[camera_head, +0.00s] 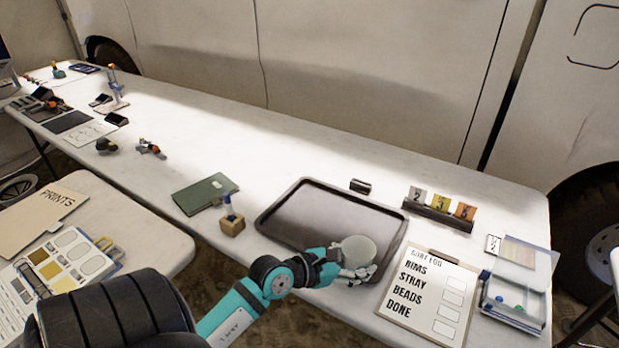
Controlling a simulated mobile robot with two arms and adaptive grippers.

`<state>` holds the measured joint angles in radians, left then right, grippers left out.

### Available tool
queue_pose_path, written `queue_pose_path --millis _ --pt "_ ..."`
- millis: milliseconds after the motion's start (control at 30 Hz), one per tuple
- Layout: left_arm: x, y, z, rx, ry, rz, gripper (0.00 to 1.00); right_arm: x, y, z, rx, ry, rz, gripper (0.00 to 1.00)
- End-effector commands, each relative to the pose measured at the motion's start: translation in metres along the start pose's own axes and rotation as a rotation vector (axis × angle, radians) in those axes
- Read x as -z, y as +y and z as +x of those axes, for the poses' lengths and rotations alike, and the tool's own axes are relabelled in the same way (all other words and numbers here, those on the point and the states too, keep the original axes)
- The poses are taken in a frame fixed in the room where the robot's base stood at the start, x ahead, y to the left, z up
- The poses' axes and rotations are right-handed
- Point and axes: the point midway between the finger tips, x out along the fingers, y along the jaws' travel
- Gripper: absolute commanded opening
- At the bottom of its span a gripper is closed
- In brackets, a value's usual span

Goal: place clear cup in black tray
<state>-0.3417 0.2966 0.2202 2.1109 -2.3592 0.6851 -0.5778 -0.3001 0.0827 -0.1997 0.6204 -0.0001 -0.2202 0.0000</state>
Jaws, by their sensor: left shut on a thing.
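The black tray (300,210) lies flat on the white table, in the middle of the head view. A pale, see-through round cup (358,248) shows over the tray's front right part. My left gripper (359,271) is shut on the cup, at the tray's front edge. Whether the cup touches the tray's floor or is held above it, I cannot tell. The gripper hides part of the tray's front rim. My right gripper is not in view.
A clipboard sheet (430,295) lies right of the tray, with a clear box (515,292) beyond it. Numbered cards (440,205) stand behind on the right. A small dark cylinder (360,186) is behind the tray. A wooden block (232,225) and green book (204,193) are left.

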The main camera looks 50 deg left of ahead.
Motion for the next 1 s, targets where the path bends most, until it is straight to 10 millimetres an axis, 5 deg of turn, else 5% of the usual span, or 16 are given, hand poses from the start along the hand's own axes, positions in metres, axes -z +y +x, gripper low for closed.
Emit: queue_pose_path --millis 600,900,1000 --pt "-0.006 0.101 0.089 -0.011 0.001 -0.004 0.38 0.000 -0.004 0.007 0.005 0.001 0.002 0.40" --pt "-0.007 0.123 0.110 -0.010 0.001 -0.006 0.38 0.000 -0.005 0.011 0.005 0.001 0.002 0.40" --pt "0.012 0.117 0.116 -0.007 0.003 -0.010 0.38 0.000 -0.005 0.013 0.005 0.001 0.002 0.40"
